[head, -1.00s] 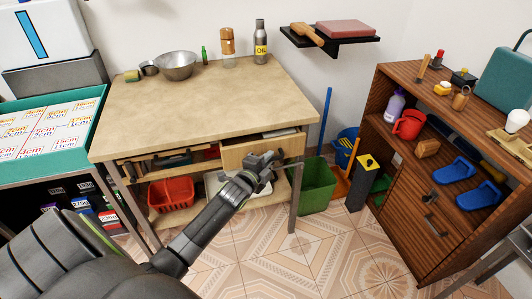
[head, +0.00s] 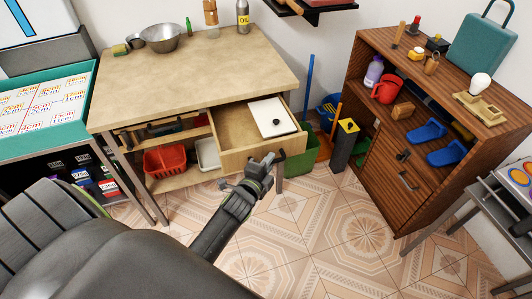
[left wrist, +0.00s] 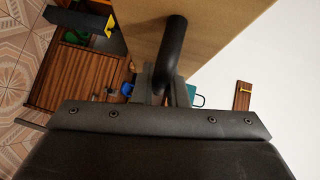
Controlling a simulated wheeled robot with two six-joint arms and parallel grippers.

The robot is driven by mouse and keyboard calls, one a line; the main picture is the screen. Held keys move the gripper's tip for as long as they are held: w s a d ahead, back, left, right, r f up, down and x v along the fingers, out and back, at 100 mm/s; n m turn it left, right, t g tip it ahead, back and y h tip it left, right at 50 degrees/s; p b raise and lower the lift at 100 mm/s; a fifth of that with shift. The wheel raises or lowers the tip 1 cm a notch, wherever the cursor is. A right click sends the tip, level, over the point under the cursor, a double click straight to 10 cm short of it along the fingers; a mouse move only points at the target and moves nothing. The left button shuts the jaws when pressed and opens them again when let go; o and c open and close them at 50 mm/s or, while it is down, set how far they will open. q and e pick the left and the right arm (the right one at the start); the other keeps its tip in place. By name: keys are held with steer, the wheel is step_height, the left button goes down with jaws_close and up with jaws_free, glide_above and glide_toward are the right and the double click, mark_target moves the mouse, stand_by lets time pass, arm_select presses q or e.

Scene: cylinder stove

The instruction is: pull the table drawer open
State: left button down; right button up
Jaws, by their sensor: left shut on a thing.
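The wooden table drawer (head: 233,163) stands well out from under the tabletop (head: 200,75), its inside showing from above. A white flat piece with a small dark round spot (head: 275,115) lies in it at the right. My left gripper (head: 265,165) is at the middle of the drawer front. In the left wrist view, the fingers (left wrist: 163,84) are shut on the black bar handle (left wrist: 174,45), which stands out from the pale wooden drawer front (left wrist: 215,25). The gripper hides most of the handle in the head view. My right gripper is in neither view.
A metal bowl (head: 160,38) and bottles stand on the tabletop. A red basket (head: 165,161) sits on the lower shelf. A green bin (head: 298,160) stands right of the drawer. A brown cabinet (head: 395,190) is at the right. The tiled floor (head: 310,235) before the drawer is clear.

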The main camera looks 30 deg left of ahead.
arm_select(q)
steer(key=shift+s+d, duration=0.1)
stand_by(0.3)
steer(key=c, duration=1.5)
jaws_free()
steer(key=shift+o, duration=0.2)
steer(key=shift+s, duration=0.1)
steer(key=s+d+r+p, duration=0.1)
steer(key=s+p, duration=0.4)
steer(key=s, duration=1.2)
steer(key=shift+r, duration=0.65)
steer(key=shift+d, duration=0.1)
